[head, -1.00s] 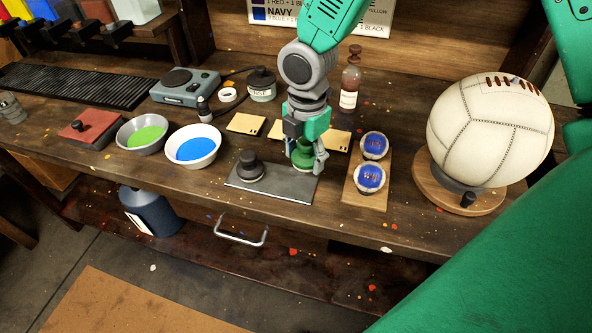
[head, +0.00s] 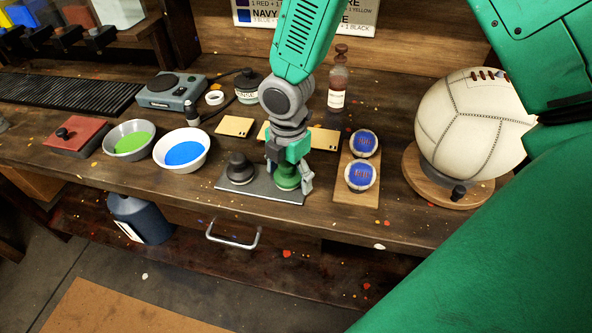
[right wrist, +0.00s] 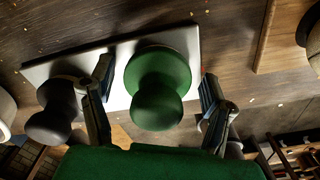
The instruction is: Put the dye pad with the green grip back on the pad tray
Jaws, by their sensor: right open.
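The dye pad with the green grip (head: 287,178) stands upright on the right part of the grey pad tray (head: 262,193). In the right wrist view the green pad (right wrist: 157,85) rests on the pale tray (right wrist: 40,70). A second pad with a dark grip (head: 240,168) stands on the tray's left part. My right gripper (head: 290,180) is over the green pad. Its fingers (right wrist: 155,110) are apart on either side of the grip, with gaps visible on both sides. My left gripper is out of view.
A wooden board (head: 352,190) with two blue-topped round pieces is right of the tray. Further right a white leather ball (head: 470,125) sits on a round stand. Bowls of blue (head: 181,152) and green dye (head: 131,141) are to the left. A brown bottle (head: 338,85) stands behind.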

